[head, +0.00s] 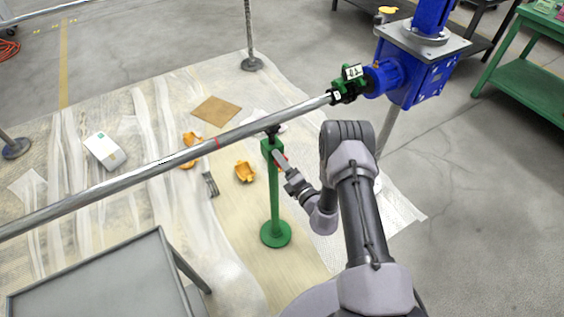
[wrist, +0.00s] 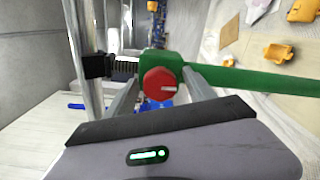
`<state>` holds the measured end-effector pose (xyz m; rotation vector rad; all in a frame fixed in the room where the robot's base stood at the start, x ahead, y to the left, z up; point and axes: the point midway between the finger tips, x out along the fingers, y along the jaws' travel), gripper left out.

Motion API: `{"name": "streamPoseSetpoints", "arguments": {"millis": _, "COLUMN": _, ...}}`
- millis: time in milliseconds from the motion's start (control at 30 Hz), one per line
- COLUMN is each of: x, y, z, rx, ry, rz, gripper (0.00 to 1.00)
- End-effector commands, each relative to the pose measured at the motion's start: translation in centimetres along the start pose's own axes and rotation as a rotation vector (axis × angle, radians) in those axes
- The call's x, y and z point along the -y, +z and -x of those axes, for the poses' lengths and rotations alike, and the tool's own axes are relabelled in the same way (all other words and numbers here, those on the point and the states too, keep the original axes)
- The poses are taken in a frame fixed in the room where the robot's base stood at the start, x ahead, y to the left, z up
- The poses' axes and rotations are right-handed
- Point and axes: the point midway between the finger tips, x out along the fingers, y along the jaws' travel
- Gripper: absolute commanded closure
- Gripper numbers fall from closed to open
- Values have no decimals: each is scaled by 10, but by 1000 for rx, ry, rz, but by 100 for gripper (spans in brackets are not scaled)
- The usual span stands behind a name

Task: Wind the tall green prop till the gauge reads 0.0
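The tall green prop (head: 274,195) stands upright on a round green base, its dark head under the long steel shaft (head: 150,170). In the wrist view the prop (wrist: 245,78) lies sideways, with a round red knob (wrist: 158,84) on its housing facing me. My gripper (head: 281,160) is at the prop's upper housing. In the wrist view the fingers of my gripper (wrist: 160,82) stand apart on either side of the knob, with small gaps seeming to show. A small white plate with dark marks (head: 352,72) sits on the green coupling; I cannot read it.
A blue gearbox (head: 412,72) on a stand holds the shaft's right end. A grey table (head: 100,285) is at front left, a green bench (head: 520,75) at right. A white box (head: 104,150), orange pieces (head: 244,172) and a brown board (head: 216,110) lie on the sheeted floor.

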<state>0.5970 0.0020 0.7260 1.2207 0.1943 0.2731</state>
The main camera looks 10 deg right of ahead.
Motion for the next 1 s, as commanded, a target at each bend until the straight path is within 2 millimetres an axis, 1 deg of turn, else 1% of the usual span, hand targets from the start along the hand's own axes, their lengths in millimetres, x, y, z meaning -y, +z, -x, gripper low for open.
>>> {"name": "streamPoseSetpoints", "arguments": {"millis": 167, "x": 0, "y": 1, "z": 4, "rx": 1, "ry": -1, "rz": 1, "gripper": 37}}
{"name": "streamPoseSetpoints", "arguments": {"millis": 267, "x": -2, "y": 2, "z": 18, "rx": 1, "ry": -3, "rz": 0, "gripper": 37}}
{"name": "streamPoseSetpoints", "arguments": {"millis": 367, "x": -2, "y": 2, "z": 44, "rx": 3, "ry": -5, "rz": -3, "gripper": 37}}
{"name": "streamPoseSetpoints", "arguments": {"millis": 467, "x": -3, "y": 3, "z": 74, "rx": 4, "ry": -6, "rz": -4, "gripper": 37}}
{"name": "streamPoseSetpoints", "arguments": {"millis": 600, "x": -3, "y": 3, "z": 118, "rx": 6, "ry": -5, "rz": -5, "gripper": 37}}
{"name": "streamPoseSetpoints", "arguments": {"millis": 700, "x": -2, "y": 2, "z": 145, "rx": 5, "ry": -5, "rz": -4, "gripper": 37}}
{"name": "streamPoseSetpoints", "arguments": {"millis": 833, "x": -1, "y": 2, "z": 166, "rx": 4, "ry": -4, "rz": -1, "gripper": 37}}
{"name": "streamPoseSetpoints", "arguments": {"millis": 900, "x": -1, "y": 1, "z": 172, "rx": 3, "ry": -2, "rz": -1, "gripper": 37}}
{"name": "streamPoseSetpoints", "arguments": {"millis": 1000, "x": 0, "y": 0, "z": 175, "rx": 1, "ry": 0, "rz": 0, "gripper": 37}}
